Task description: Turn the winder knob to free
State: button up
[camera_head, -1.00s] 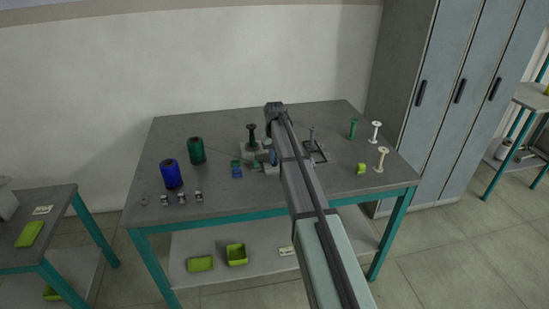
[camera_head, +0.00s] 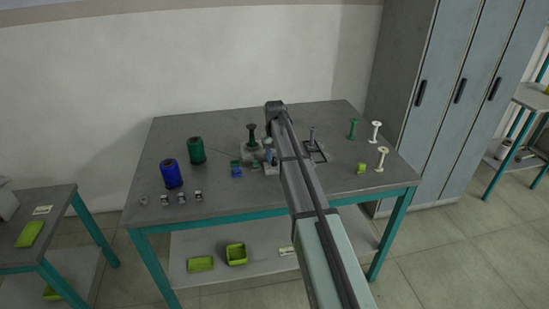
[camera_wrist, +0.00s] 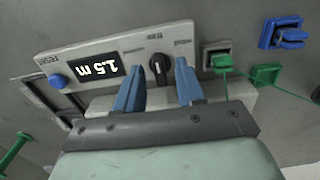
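The winder panel (camera_wrist: 105,52) fills the upper middle of the wrist view, with its display upside down and reading 1.5 m. The black winder knob (camera_wrist: 159,70) has a white pointer line and sits between two labels too small to read. My gripper (camera_wrist: 158,66) is open, with one blue finger on each side of the knob and a gap on both sides. I cannot tell how deep the fingertips reach. In the head view the winder (camera_head: 272,169) is partly behind my arm, and the knob cannot be made out.
A blue button (camera_wrist: 57,81) lies left of the display. Green clip (camera_wrist: 220,62) and blue clip (camera_wrist: 285,37) sit at the right, with green thread nearby.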

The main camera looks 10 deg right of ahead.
aim_at(274, 159)
notch_tip(274, 159, up, 14)
jog(key=shift+f, duration=0.25)
dwell(0.4)
